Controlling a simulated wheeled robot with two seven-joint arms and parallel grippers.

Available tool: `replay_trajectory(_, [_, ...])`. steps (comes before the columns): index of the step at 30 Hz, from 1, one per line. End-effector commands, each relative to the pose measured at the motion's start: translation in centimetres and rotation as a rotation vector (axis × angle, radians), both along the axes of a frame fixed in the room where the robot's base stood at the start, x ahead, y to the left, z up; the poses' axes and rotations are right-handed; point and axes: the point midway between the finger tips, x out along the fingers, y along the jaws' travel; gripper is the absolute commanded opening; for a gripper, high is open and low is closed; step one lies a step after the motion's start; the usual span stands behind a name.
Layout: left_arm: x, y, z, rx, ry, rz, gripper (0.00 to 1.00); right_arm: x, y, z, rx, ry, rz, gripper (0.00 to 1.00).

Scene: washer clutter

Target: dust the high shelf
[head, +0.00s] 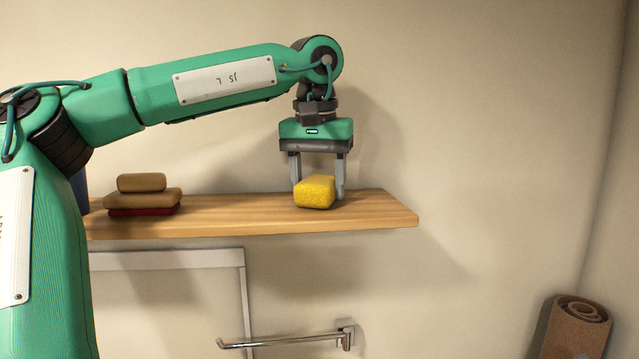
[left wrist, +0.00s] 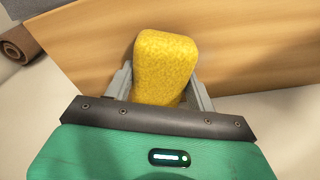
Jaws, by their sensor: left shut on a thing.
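A wooden shelf (head: 245,215) is fixed high on the wall, and it also shows in the left wrist view (left wrist: 235,40). My left gripper (head: 318,188) points down over the right part of the shelf and is shut on a yellow sponge (head: 315,193). The sponge sits between the two grey fingers in the left wrist view (left wrist: 165,62). It is at the shelf's top surface; I cannot tell whether it touches the wood. My right gripper is not in view.
A stack of brown and red folded-looking items (head: 143,195) lies at the shelf's left. Below are a framed panel (head: 170,260) and a metal towel bar (head: 285,340). A brown roll (head: 578,328) stands at lower right. The shelf between stack and sponge is bare.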

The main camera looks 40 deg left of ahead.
Motion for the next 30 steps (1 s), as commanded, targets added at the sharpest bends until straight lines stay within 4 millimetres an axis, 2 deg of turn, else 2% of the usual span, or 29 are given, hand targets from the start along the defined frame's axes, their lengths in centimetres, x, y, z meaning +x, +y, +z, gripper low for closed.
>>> replay_trajectory(6, [1.2, 1.5, -0.2, -0.002, 0.001, 0.003, 0.38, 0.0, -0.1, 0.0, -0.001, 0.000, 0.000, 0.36])
replay_trajectory(13, [1.5, 1.8, 0.0, -0.001, 0.000, 0.000, 0.38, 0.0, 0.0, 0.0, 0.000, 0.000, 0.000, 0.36])
replay_trajectory(30, [-0.9, -1.1, -0.2, -0.001, 0.000, 0.000, 0.38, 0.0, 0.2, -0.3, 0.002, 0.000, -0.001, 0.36])
